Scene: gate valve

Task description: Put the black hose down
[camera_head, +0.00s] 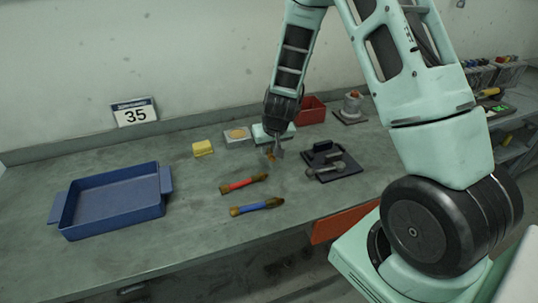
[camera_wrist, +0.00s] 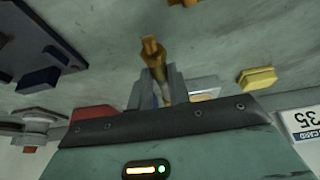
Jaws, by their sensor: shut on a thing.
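My gripper (camera_head: 278,152) is above the middle of the bench, shut on a hose. A brass end (camera_head: 270,155) shows beside the fingertips in the head view. In the wrist view the brass fitting (camera_wrist: 153,50) sticks out beyond my gripper (camera_wrist: 156,88). The hose's body is mostly hidden by the fingers, so its black colour cannot be made out. I cannot tell whether it touches the bench. A red hose (camera_head: 243,184) and a blue hose (camera_head: 257,207) with brass ends lie on the bench nearer the front edge.
A blue tray (camera_head: 113,199) stands empty at left. A black plate with grey valve parts (camera_head: 332,165) is right of my gripper. A yellow block (camera_head: 203,148), a grey box (camera_head: 237,136) and a red bin (camera_head: 311,111) stand behind. Bench space between tray and hoses is clear.

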